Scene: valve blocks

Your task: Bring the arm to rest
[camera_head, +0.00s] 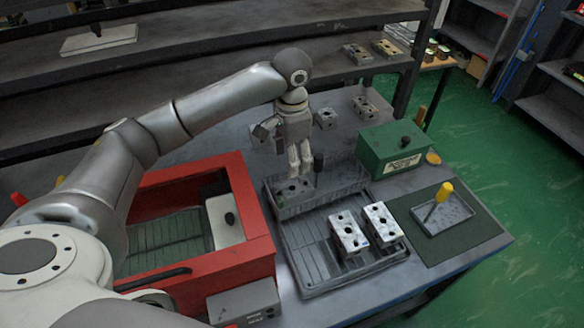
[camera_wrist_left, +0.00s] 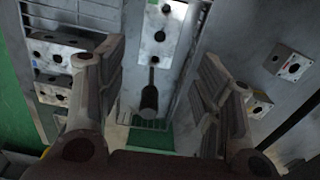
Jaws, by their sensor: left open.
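My left arm reaches in from the left in the head view, and its gripper (camera_head: 301,160) points down over the far part of the grey tray (camera_head: 308,278). In the left wrist view the two fingers of the gripper (camera_wrist_left: 160,58) stand apart with nothing held between them. A valve block (camera_head: 292,189) lies in the tray just below the gripper. A block with dark holes (camera_wrist_left: 165,32) shows beyond the fingertips in the wrist view, and a dark knob (camera_wrist_left: 150,97) shows between the fingers. My right gripper is not seen.
Two valve blocks, one at left (camera_head: 347,233) and one at right (camera_head: 382,224), stand in the tray's near part. A red open-topped box (camera_head: 252,215) is left of it. A green box (camera_head: 395,152) and a small tray with a yellow-handled tool (camera_head: 445,192) are at right.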

